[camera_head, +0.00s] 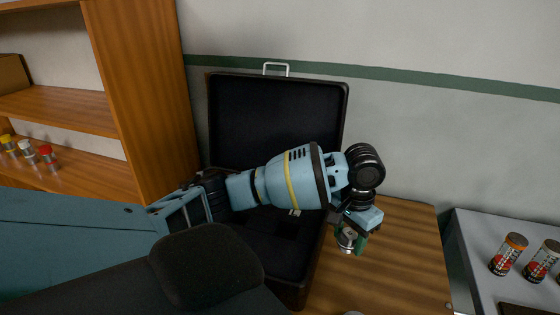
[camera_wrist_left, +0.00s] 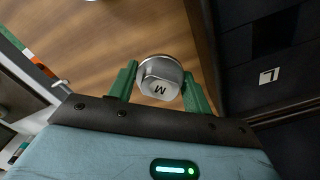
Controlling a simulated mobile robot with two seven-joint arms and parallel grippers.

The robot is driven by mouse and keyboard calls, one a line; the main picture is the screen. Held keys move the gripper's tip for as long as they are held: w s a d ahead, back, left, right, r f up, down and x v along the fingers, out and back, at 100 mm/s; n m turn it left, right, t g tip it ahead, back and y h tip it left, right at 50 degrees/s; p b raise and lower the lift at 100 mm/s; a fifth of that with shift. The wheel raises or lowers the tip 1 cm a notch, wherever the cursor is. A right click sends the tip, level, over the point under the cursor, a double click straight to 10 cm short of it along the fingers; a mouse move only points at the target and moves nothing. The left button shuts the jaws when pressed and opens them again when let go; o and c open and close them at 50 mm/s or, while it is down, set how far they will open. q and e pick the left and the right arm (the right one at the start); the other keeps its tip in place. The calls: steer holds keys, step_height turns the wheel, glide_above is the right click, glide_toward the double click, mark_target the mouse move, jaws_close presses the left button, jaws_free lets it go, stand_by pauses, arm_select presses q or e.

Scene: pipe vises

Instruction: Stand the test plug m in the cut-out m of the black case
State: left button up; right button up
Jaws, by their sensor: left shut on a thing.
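The test plug m (camera_wrist_left: 160,80) is a silvery metal piece with a letter M on its upward face. My left gripper (camera_head: 352,238) is shut on it, with a green finger on either side in the left wrist view. In the head view the plug (camera_head: 346,240) hangs just right of the case's right wall, over the wooden table. The black case (camera_head: 300,282) stands open, its lid (camera_head: 275,120) raised against the wall. The left wrist view shows a white L label (camera_wrist_left: 268,75) inside the case beside a dark cut-out. My arm hides much of the inside; I cannot make out cut-out m.
A wooden shelf (camera_head: 60,105) with small capped jars (camera_head: 47,157) is at the left.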

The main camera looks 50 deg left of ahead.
mark_target(341, 274)
arm_select(q)
steer(key=shift+f, duration=0.15)
step_height(341, 274, down, 4)
steer(key=shift+r, duration=0.1)
steer(key=shift+f+b, duration=0.45)
steer(key=shift+f, duration=2.45)
arm_select(e)
steer(key=shift+s+f, duration=0.8)
arm_select(q)
steer(key=shift+f, duration=0.15)
steer(key=o, duration=1)
steer(key=shift+o, duration=0.2)
arm_select(e)
steer(key=shift+w, duration=0.1)
